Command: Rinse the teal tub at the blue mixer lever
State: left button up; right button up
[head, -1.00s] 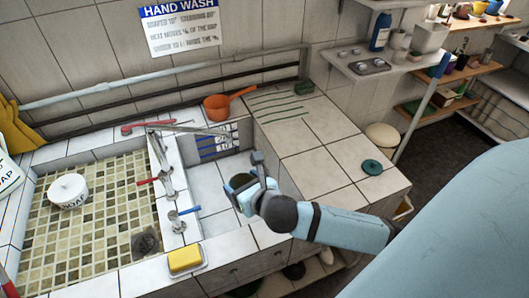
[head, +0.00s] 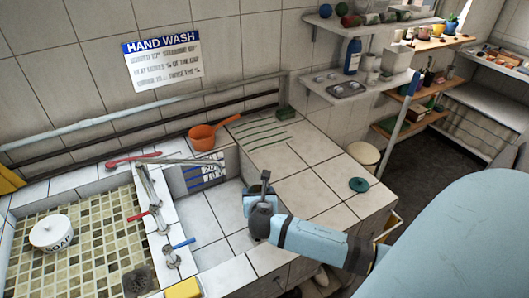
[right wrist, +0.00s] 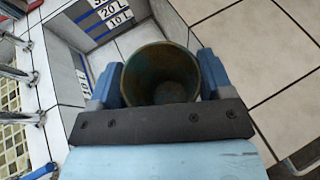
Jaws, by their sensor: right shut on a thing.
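My right gripper (head: 263,186) is at the right edge of the tiled basin in the head view. In the right wrist view the right gripper (right wrist: 160,88) is shut on the round tub (right wrist: 162,72), with one blue finger on each side. The tub's open mouth faces the camera, and its inside looks dark teal-brown and empty. In the head view the gripper hides most of the tub. The blue mixer lever (head: 179,244) sits on the tiled divider, left of the gripper and apart from it. My left gripper is out of view.
A red lever (head: 138,216) and a long spout (head: 180,162) stand on the divider. An orange pan (head: 207,135) is on the back ledge. A teal disc (head: 359,185) lies on the right counter. A white soap pot (head: 50,234) stands in the left mosaic sink.

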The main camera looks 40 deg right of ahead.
jog(key=w+a+f+b, duration=0.2)
jog(key=w+a+b, duration=0.2)
jog(key=w, duration=0.6)
jog(key=shift+w+b, duration=0.15)
jog(key=shift+b, duration=0.25)
